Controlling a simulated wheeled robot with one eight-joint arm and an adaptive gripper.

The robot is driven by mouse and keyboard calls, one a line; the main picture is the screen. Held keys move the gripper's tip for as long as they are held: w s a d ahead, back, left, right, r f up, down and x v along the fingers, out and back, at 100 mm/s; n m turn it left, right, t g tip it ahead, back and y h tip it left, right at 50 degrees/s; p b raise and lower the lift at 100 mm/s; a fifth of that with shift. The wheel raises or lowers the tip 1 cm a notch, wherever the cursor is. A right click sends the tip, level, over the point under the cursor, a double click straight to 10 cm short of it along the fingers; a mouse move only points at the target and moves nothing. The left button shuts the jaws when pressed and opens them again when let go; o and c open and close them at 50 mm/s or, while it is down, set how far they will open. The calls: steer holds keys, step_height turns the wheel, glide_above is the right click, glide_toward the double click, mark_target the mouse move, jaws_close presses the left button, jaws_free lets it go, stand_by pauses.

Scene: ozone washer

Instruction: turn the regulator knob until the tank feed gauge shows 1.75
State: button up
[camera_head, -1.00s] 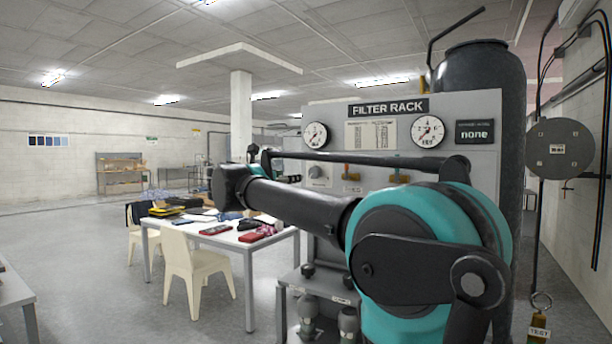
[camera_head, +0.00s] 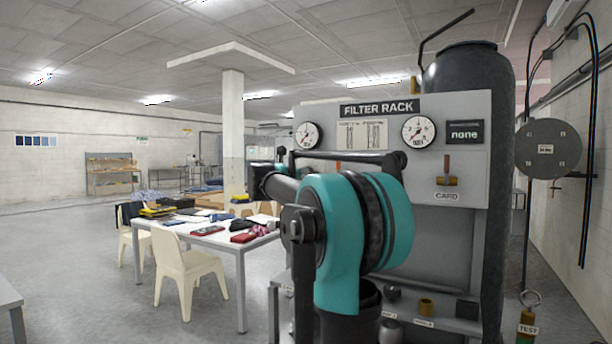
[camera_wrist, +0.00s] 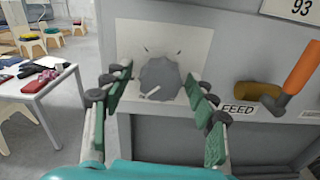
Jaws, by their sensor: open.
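The grey regulator knob (camera_wrist: 160,78), with a white pointer mark aimed to its lower left, sits on a pale square plate in the wrist view. In the head view my arm hides the knob and gripper. Two round white gauges, the left one (camera_head: 308,135) and the right one (camera_head: 419,131), are on the filter rack (camera_head: 455,110). Their scales and names are too small to read.
An orange-handled valve (camera_wrist: 297,72) is right of the knob, by a FEED label (camera_wrist: 237,110). Another valve (camera_head: 447,172) sits above a CARD label. A cluttered white table (camera_head: 220,240) and cream chairs (camera_head: 185,265) stand left of the rack. Open floor lies farther left.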

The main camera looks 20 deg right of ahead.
steer(key=shift+w+d, duration=0.1)
steer(key=shift+d, duration=0.05)
steer(key=c, duration=1.2)
